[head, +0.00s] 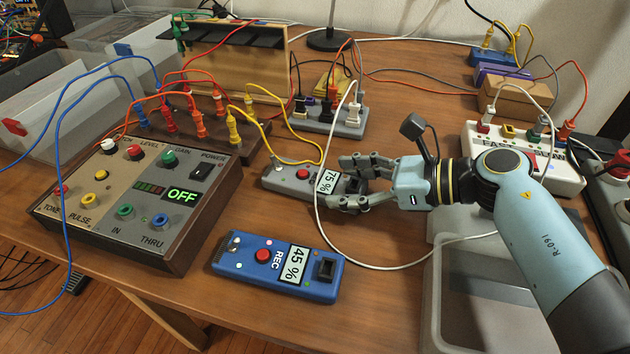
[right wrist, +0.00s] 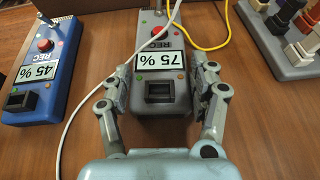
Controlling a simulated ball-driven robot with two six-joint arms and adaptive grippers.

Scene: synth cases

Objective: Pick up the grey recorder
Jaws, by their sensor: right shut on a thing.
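The grey recorder (head: 288,177) lies on the table in the middle of the head view, with a red button and a label reading 75 %. In the right wrist view the grey recorder (right wrist: 158,97) lies between my fingers. My right gripper (head: 357,184) is shut on its near end, one finger on each side; the fingers also show in the right wrist view (right wrist: 160,100). A white cable crosses over the recorder by the fingers. A blue recorder (head: 250,262) labelled 45 % lies apart, closer to the front edge. My left gripper is not in view.
A power strip (head: 345,122) with plugs is behind the recorder. A yellow cable (head: 322,140) runs to its far end. A grey bin (head: 437,300) sits below my right arm.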

